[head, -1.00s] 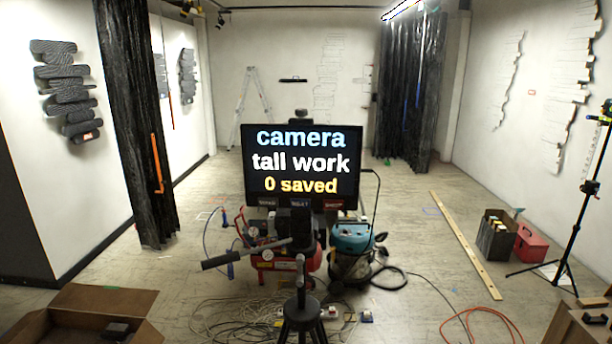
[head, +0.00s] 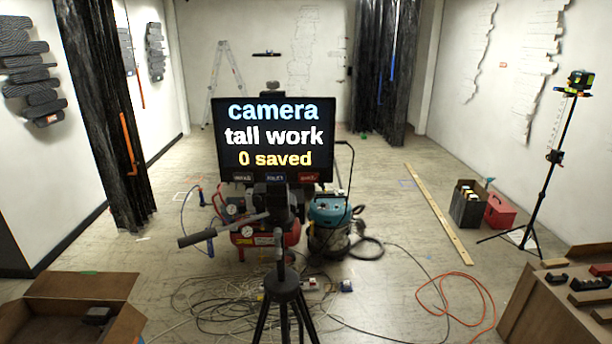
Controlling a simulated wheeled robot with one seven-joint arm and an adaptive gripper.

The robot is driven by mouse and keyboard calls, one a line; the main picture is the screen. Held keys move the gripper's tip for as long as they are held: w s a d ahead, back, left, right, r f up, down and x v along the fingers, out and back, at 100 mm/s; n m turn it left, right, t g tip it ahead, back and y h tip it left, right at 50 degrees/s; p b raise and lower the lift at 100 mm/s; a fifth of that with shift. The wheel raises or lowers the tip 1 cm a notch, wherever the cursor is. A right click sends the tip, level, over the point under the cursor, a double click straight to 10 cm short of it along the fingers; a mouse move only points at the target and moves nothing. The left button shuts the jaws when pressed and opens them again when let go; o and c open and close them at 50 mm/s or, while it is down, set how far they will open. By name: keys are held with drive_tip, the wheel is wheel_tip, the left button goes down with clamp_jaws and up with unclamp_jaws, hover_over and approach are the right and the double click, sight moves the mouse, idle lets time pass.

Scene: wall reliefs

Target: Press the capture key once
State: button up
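A black screen (head: 271,138) stands on a tripod (head: 282,285) in the middle of the head view. It reads "camera", "tall work" and "0 saved". Along its bottom edge are three small keys: a dark one (head: 242,177) at the left, a dark bluish one (head: 275,177) in the middle and a red one (head: 308,177) at the right. Their labels are too small to read surely, so I cannot tell for certain which is the capture key. A pan handle (head: 215,231) sticks out to the left below the screen. My gripper is not in view.
A red compressor (head: 265,240) and a teal vacuum (head: 330,212) stand behind the tripod. Cables (head: 225,300) lie around its legs. An open cardboard box (head: 75,308) is at the front left, a wooden bench (head: 560,300) at the front right.

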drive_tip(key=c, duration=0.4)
